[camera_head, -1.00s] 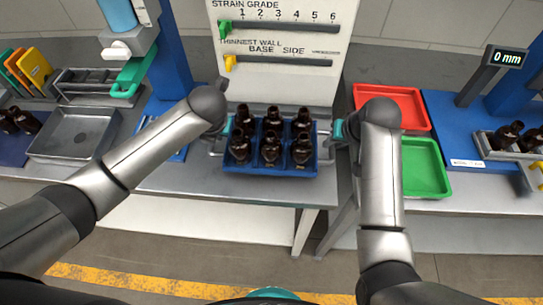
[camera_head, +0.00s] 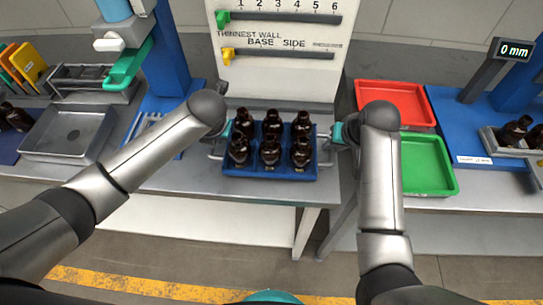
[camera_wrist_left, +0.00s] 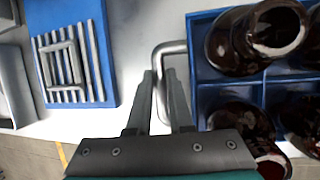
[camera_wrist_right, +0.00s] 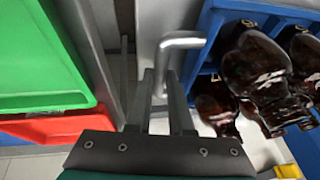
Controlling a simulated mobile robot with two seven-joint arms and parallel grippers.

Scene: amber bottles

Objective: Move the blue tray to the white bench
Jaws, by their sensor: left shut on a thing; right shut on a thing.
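The blue tray (camera_head: 270,173) holds several amber bottles (camera_head: 270,150) standing in its compartments, over the grey-topped bench (camera_head: 185,178) in the middle of the head view. Whether it touches the bench is unclear. My left gripper (camera_wrist_left: 160,73) is shut on the metal handle (camera_wrist_left: 172,48) at the tray's left side. My right gripper (camera_wrist_right: 160,73) is shut on the handle (camera_wrist_right: 181,42) at its right side. In the head view the arms partly hide both grippers. No bench stands out clearly as the white one.
A white gauge panel (camera_head: 285,75) stands behind the tray. A red tray (camera_head: 395,100) and a green tray (camera_head: 425,165) lie to the right. A grey tray (camera_head: 70,133) and a blue post (camera_head: 172,55) stand to the left. Floor shows in front of the bench.

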